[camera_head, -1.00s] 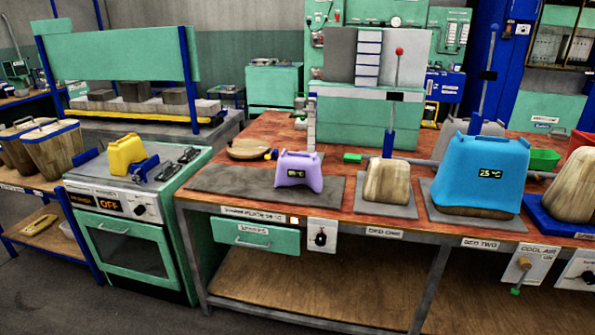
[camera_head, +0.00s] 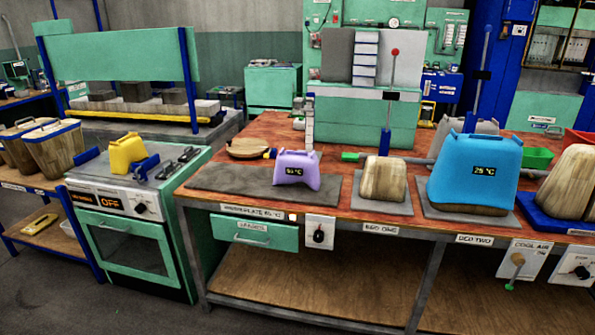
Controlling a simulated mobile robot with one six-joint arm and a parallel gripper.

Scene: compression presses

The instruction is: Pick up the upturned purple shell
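The purple shell (camera_head: 297,170) sits on the dark grey plate (camera_head: 215,179) at the left end of the workbench. My gripper is not in view.
A wooden form (camera_head: 383,179) stands on bed one, right of the shell. A blue shell (camera_head: 474,172) reading about 25 °C covers the form on bed two. A yellow shell (camera_head: 126,153) is on the oven (camera_head: 125,240) at left. A lever post (camera_head: 386,115) rises behind bed one.

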